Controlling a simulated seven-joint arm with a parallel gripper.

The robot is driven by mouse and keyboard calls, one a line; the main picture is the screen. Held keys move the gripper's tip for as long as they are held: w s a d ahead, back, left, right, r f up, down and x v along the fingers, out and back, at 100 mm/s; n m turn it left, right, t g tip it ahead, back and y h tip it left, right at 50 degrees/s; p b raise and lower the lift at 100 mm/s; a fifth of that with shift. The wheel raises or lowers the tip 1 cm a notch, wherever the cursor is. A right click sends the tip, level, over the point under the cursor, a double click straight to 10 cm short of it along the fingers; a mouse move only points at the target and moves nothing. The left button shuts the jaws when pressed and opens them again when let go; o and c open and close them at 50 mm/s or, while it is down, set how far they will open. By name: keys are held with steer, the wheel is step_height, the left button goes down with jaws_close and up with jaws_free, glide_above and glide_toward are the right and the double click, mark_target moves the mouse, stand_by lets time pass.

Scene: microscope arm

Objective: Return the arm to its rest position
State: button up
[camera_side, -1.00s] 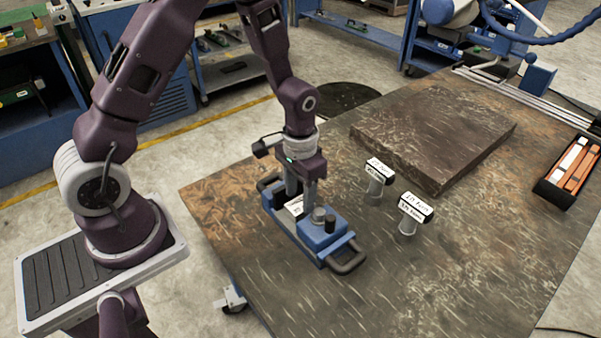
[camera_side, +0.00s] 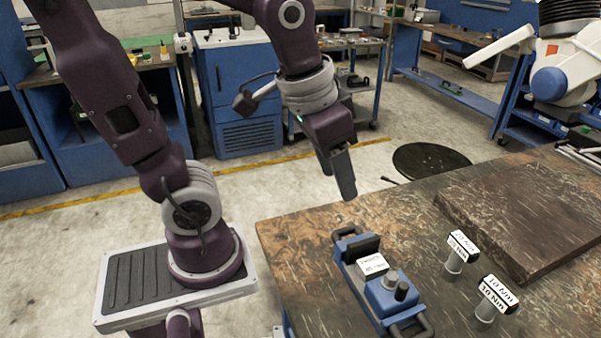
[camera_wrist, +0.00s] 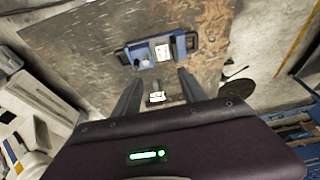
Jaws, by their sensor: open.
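My gripper (camera_side: 341,176) hangs in the air above and behind the blue fixture in the side view, near the table's back left corner. Its fingers point down and hold nothing. In the wrist view my gripper (camera_wrist: 153,88) shows its two fingers spread apart.
Two small labelled pieces, one (camera_side: 459,252) marked in Nm and one (camera_side: 490,300) marked 10 Nm, stand on the table right of the fixture. A thick dark slab (camera_side: 530,222) lies behind them. A white and blue arm (camera_side: 567,77) is at the upper right. Air around my gripper is clear.

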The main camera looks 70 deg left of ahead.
steer(key=s+r+t, duration=0.1)
steer(key=s, duration=0.5)
steer(key=shift+s+d+r+t, duration=0.2)
steer(key=shift+s+r+t, duration=0.15)
steer(key=shift+s+t, duration=0.05)
